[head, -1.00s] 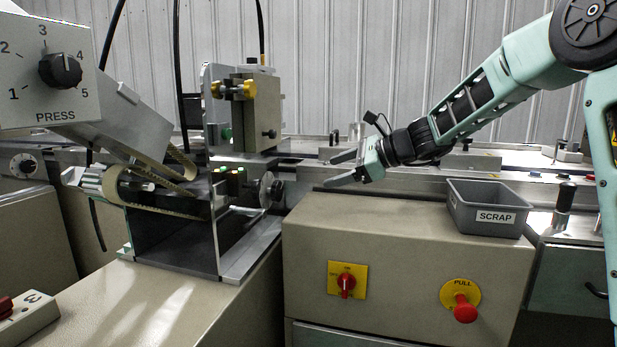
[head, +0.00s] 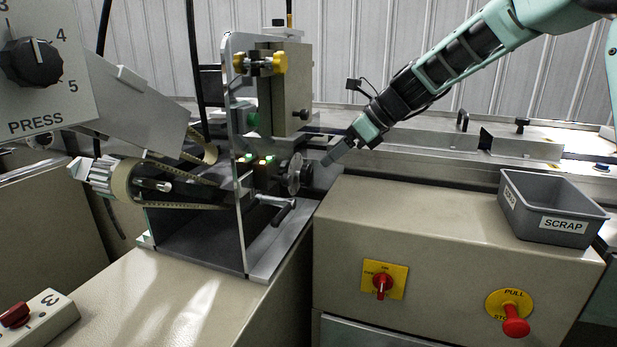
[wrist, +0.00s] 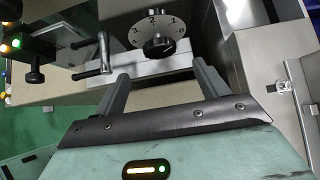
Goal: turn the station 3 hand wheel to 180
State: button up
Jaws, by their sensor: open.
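A round grey wheel (head: 296,175) stands on the right side of the station at the left, with a black hub. In the wrist view a round dial disc (wrist: 157,22) marked 3, 2, 1, 0 has a black knob in front. A crank with a bar handle (head: 284,211) sits just below the wheel; it also shows in the wrist view (wrist: 104,52). I cannot tell which is the hand wheel, and no 180 mark is readable. My gripper (head: 328,160) is open and empty, just right of the wheel. In the wrist view its fingers (wrist: 162,74) point toward the dial, apart from it.
A clear upright plate (head: 233,110) and a beige block with yellow knobs (head: 283,90) rise beside the wheel. A beige cabinet (head: 450,225) carries a red switch (head: 381,285), a red pull stop (head: 515,322) and a grey scrap bin (head: 562,230).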

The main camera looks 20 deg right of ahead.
aim_at(309, 173)
jog(key=b+x, duration=0.1)
jog(key=x, duration=0.8)
jog(key=shift+w+a+f, duration=0.2)
jog(key=c, duration=1)
